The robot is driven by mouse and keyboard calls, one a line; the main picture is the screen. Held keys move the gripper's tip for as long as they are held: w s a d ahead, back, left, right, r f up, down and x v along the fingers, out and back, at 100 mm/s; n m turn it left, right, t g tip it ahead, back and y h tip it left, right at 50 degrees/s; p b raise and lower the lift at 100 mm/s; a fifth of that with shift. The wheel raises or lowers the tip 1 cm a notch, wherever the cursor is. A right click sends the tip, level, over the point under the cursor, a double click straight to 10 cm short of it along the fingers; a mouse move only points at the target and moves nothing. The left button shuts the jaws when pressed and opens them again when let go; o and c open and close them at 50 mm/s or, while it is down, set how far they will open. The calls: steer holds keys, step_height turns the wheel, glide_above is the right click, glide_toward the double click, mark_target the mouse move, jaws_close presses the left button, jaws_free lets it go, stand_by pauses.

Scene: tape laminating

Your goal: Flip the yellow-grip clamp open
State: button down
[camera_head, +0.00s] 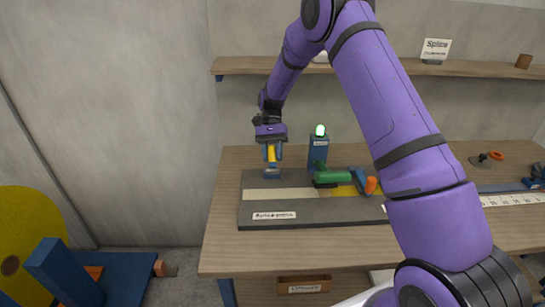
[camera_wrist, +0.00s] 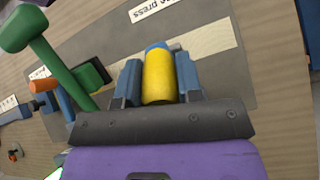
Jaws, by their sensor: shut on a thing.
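The yellow-grip clamp (camera_head: 271,154) stands at the left end of the grey press board, its yellow handle upright above a blue base (camera_head: 272,173). My gripper (camera_head: 271,148) is over it, with a finger on each side of the yellow grip. In the wrist view the yellow grip (camera_wrist: 159,77) fills the space between the two blue-grey fingers of my gripper (camera_wrist: 158,82). My gripper is shut on the yellow grip. The clamp's base is mostly hidden behind the grip in the wrist view.
A green press lever (camera_head: 332,178) and a blue post with a lit green lamp (camera_head: 320,131) stand to the right. An orange-grip clamp (camera_head: 370,185) is beyond the lever. A pale strip (camera_head: 300,193) lies along the grey board (camera_head: 330,213). A shelf (camera_head: 250,66) runs behind.

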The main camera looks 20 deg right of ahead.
mark_target(273, 147)
steer(key=shift+w+d, duration=0.1)
steer(key=shift+w, duration=0.05)
steer(key=c, duration=0.8)
jaws_free()
steer(key=shift+r, duration=0.55)
step_height(273, 147, up, 2)
steer(key=shift+r, duration=0.25)
steer(key=s, duration=0.5)
steer(key=s+r, duration=0.1)
steer(key=s, duration=1)
steer(key=shift+a+r, duration=0.25)
steer(key=shift+r, duration=0.1)
